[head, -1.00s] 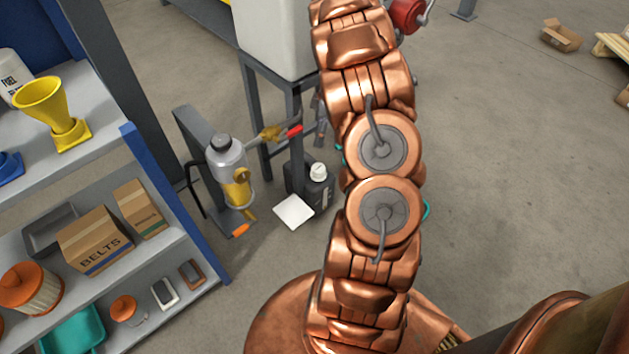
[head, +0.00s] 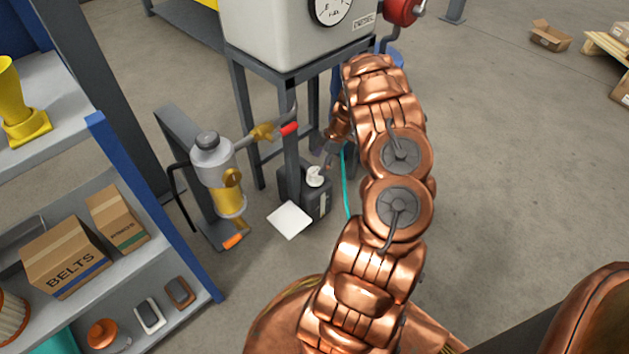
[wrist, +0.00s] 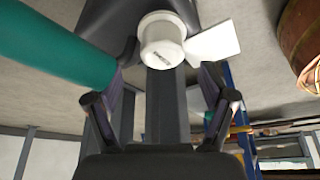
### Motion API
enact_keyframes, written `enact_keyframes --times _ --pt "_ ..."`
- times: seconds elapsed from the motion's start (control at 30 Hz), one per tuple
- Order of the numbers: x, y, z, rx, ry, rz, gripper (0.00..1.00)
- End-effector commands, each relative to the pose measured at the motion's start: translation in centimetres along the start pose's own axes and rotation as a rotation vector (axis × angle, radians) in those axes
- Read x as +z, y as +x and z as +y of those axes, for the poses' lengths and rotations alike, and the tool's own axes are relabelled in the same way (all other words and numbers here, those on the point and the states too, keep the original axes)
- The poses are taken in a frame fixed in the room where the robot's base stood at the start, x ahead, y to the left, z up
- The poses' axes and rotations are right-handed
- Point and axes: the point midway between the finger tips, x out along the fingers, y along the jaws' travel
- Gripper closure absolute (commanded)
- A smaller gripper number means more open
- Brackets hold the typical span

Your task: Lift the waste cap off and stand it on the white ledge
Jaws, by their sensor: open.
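The white waste cap (head: 316,176) sits on top of a dark grey waste can (head: 318,203) beside a grey frame leg. In the wrist view the cap (wrist: 162,40) is ahead of the fingers, roughly centred between them, with dark print on it. My gripper (wrist: 162,84) is open, one finger to each side, and nothing is between the fingers. In the head view my gripper (head: 327,153) is small and partly hidden, just above and right of the cap. The white ledge (head: 290,220) is a bare square plate just left of the can; it also shows in the wrist view (wrist: 213,43).
A teal hose (wrist: 55,45) crosses the wrist view close to the left finger. A grey and yellow filter unit (head: 222,178) with a red-handled valve (head: 288,129) stands left of the can. A grey tank (head: 285,35) stands above on its frame. Shelves (head: 165,260) are at left.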

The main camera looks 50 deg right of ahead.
Motion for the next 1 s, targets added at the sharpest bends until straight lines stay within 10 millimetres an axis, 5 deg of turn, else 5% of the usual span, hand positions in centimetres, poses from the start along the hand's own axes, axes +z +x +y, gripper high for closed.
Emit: enact_keyframes --times 0.37,0.67,1.0 --pt "-0.1 4.6 -0.4 -0.004 -0.001 0.001 0.18" --pt "-0.2 4.8 -0.4 -0.002 0.0 0.0 0.19" --pt "-0.2 4.8 -0.3 -0.002 0.0 0.0 0.54"
